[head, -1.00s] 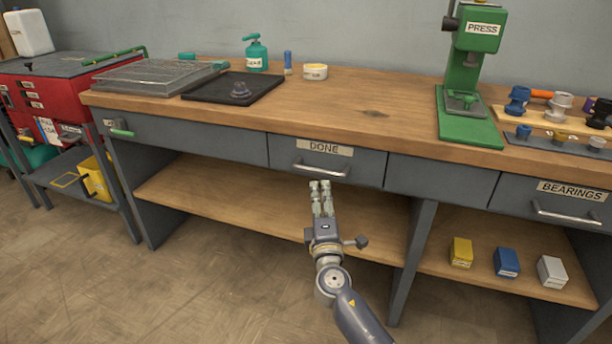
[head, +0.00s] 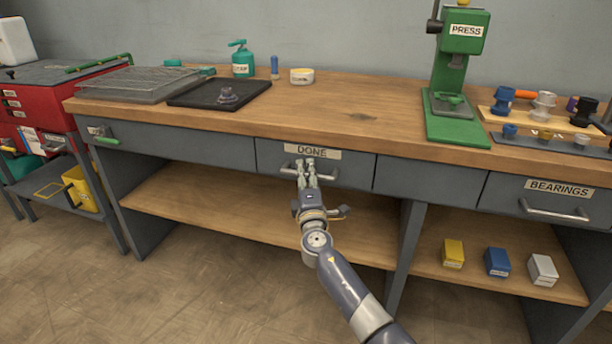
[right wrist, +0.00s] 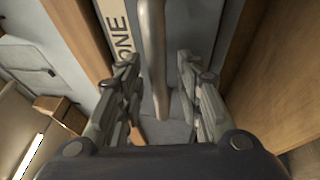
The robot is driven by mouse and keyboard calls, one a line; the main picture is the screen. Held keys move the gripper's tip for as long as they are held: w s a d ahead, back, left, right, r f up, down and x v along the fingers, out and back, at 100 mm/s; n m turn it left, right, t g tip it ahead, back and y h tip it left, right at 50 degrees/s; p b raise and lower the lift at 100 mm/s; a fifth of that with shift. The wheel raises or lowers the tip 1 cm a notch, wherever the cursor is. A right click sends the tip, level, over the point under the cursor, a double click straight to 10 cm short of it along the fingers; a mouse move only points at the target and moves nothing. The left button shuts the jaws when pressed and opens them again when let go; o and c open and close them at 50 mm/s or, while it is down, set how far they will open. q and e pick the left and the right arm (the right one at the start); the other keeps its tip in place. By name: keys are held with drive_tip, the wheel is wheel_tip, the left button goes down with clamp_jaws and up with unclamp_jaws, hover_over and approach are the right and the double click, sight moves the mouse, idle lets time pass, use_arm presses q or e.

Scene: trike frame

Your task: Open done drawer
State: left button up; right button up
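The done drawer (head: 350,172) is a grey drawer front under the workbench top, shut, with a cream label reading DONE (head: 312,152). Its metal bar handle (head: 330,177) runs across the front below the label. My right gripper (head: 306,168) is at the left part of this handle. In the right wrist view the handle (right wrist: 153,60) passes between the two fingers of my right gripper (right wrist: 158,100), which are apart, with gaps on both sides. The gripper hides part of the handle in the head view. My left gripper is not in view.
The workbench top (head: 350,100) carries a green press (head: 455,80) at the right and a black mat (head: 220,93) at the left. A wooden shelf (head: 240,205) lies below the drawer. The bearings drawer (head: 545,200) is at the right. Open floor lies in front.

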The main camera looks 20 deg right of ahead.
clamp_jaws()
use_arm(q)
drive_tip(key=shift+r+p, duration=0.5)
use_arm(e)
drive_tip(key=s+a, duration=0.6)
drive_tip(key=s, duration=0.4)
drive_tip(key=s+a, duration=0.7)
drive_tip(key=s, duration=0.2)
drive_tip(key=shift+s+a, duration=0.15)
drive_tip(key=shift+s, duration=0.2)
